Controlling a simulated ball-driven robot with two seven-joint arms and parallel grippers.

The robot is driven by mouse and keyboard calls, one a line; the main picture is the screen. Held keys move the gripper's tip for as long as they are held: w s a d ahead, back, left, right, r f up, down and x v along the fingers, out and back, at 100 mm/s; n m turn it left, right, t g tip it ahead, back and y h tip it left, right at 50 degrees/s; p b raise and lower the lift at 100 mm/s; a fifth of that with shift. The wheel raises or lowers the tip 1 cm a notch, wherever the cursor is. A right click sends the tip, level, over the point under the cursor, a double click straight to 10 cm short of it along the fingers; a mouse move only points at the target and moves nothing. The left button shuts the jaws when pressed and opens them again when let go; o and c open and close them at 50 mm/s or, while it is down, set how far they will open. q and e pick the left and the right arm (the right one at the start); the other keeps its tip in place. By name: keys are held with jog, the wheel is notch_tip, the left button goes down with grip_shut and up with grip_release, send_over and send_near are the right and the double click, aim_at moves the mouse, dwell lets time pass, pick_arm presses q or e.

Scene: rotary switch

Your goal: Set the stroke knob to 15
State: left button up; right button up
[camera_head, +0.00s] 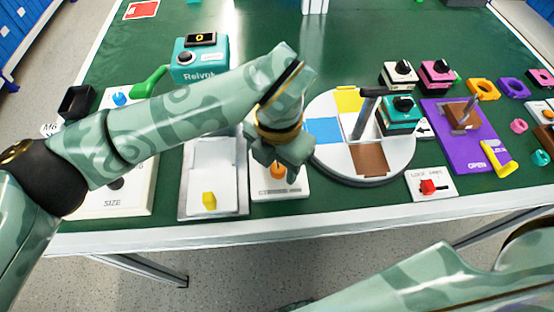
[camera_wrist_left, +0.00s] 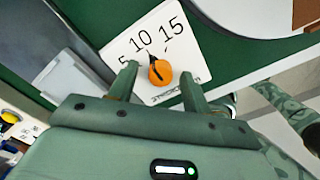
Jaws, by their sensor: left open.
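The stroke knob (camera_wrist_left: 160,73) is orange with a dark line across its top, on a white plate (camera_wrist_left: 182,52) printed 5, 10 and 15. In the left wrist view its dark pointer tip lies near the 10. In the head view the knob (camera_head: 278,171) is partly hidden under my left gripper, and most of the plate's numbers are hidden. My left gripper (camera_wrist_left: 159,82) is open, with one finger on each side of the knob; I cannot tell whether they touch it. My right gripper is out of view; only a right arm link shows at the lower right.
To the right are a round coloured turntable (camera_head: 333,159) and a white plate with a red switch (camera_head: 428,187). The table's front edge (camera_head: 300,226) is close.

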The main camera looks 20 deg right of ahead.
pick_arm(q)
jog(key=c, duration=1)
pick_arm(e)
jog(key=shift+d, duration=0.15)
pick_arm(q)
jog(key=shift+r, duration=0.1)
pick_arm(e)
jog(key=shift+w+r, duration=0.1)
pick_arm(q)
jog(key=shift+r+m+p, duration=0.1)
jog(key=shift+m+p, duration=0.5)
jog(key=shift+m, duration=0.3)
jog(key=shift+m+p, duration=0.3)
jog(key=shift+m, duration=1.7)
jog(key=shift+m+p, duration=0.35)
jog(key=shift+m, duration=1.15)
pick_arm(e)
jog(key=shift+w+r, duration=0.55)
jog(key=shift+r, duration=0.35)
